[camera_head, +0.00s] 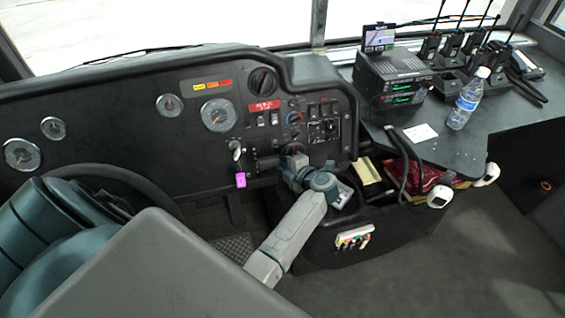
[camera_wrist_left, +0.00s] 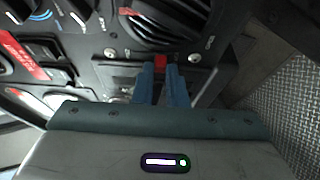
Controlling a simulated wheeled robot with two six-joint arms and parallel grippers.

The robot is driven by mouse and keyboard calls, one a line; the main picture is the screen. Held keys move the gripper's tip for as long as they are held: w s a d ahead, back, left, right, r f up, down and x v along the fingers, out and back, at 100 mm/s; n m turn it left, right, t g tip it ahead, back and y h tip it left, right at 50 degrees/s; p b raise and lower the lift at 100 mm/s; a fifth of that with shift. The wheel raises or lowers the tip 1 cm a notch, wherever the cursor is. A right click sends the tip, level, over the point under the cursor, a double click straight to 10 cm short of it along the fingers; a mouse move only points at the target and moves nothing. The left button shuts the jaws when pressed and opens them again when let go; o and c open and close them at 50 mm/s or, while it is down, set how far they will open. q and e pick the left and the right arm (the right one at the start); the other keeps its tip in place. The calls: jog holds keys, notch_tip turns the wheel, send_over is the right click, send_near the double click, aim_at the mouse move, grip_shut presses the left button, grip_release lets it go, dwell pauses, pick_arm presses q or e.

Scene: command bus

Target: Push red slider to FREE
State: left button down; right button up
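The red slider (camera_wrist_left: 160,62) is a small red tab on a black dashboard panel, seen in the left wrist view. The two blue fingers of my left gripper (camera_wrist_left: 160,72) are close together, one on each side of it, with the tips appearing to touch it. The fingers hide part of the slider and the panel markings around it. In the head view, my left gripper (camera_head: 292,160) is at the lower right part of the dashboard, and the slider cannot be made out there. My right gripper is in neither view.
The dashboard (camera_head: 130,130) carries gauges and switches, with a magenta tag (camera_head: 240,180) left of my gripper. A side console (camera_head: 440,135) holds radios (camera_head: 390,78) and a water bottle (camera_head: 467,98). The floor at right is open.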

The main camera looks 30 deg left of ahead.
pick_arm(q)
jog(key=shift+w+a+r+p, duration=0.1)
jog(key=shift+a+r+p, duration=0.05)
jog(key=shift+r+p, duration=0.3)
jog(key=shift+w+a+r+p, duration=0.1)
jog(key=shift+r+p, duration=0.25)
jog(key=shift+r, duration=0.15)
jog(key=shift+a+r, duration=0.1)
jog(key=shift+r, duration=0.2)
jog(key=shift+w+f, duration=0.1)
jog(key=c, duration=1.4)
grip_release()
jog(key=shift+c, duration=0.2)
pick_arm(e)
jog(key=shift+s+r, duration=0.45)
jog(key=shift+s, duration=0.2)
